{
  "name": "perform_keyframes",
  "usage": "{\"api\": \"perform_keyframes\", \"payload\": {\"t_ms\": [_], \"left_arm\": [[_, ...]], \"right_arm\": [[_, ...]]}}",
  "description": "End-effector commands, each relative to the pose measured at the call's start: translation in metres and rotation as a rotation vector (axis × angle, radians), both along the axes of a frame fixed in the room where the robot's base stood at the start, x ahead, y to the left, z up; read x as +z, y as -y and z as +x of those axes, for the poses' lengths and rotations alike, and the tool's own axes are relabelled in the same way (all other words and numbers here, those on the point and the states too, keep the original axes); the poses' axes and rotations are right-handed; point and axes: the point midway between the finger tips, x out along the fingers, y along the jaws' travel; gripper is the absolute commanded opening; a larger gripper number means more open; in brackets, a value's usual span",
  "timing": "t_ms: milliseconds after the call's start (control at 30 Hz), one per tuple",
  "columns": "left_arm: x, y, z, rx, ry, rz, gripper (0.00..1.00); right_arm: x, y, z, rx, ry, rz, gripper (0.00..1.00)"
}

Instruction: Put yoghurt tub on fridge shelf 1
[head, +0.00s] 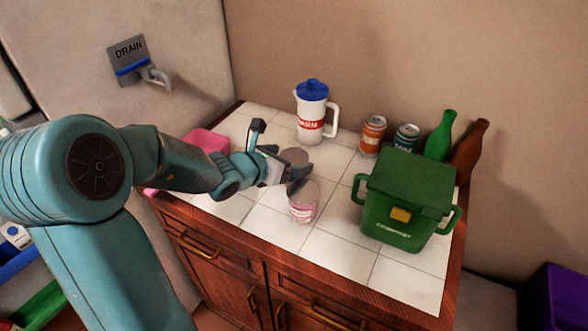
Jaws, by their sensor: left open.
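The yoghurt tub appears to be the small pale tub with pink markings (303,205), upright on the white tiled counter top (345,255). My left gripper (297,173) is open just behind and above this tub, with a dark finger close to its rim. I cannot tell whether they touch. A second round, greyish-pink top (295,156) shows at the far side of the gripper, mostly hidden by it. No shelf marked 1 can be made out. My right gripper is out of view.
A white jug with blue lid (311,112), two cans (373,134) (405,138), green (440,136) and brown (470,150) bottles stand behind. A green compost bin (405,200) is at right. A pink object (205,143) lies left, partly behind my arm. The front tiles are clear.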

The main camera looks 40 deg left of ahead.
Motion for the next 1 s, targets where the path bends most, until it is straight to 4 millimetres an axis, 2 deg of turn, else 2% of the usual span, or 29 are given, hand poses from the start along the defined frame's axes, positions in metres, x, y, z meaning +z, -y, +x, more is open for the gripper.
{"api": "perform_keyframes", "payload": {"t_ms": [100,333,367,533,567,600,833,1000], "left_arm": [[-0.005,-0.001,0.012,-0.001,0.001,0.001,1.00],[-0.006,-0.001,0.013,0.000,0.002,0.001,1.00],[-0.006,-0.001,0.013,0.000,0.002,0.001,0.97],[-0.006,-0.001,0.013,0.000,0.001,0.001,0.41],[-0.006,-0.001,0.013,0.000,0.001,0.001,0.41],[-0.005,-0.001,0.013,0.000,0.002,0.001,0.36],[-0.003,-0.001,0.013,0.000,0.003,0.001,0.35],[0.012,-0.001,0.013,-0.001,0.004,0.002,0.35]], "right_arm": [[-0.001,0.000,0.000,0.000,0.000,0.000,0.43],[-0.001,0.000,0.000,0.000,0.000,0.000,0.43],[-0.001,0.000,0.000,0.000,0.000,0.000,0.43],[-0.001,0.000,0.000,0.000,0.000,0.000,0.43],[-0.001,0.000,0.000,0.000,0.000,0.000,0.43],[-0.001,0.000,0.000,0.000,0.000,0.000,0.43],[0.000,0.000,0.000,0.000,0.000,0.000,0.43],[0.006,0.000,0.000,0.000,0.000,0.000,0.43]]}}
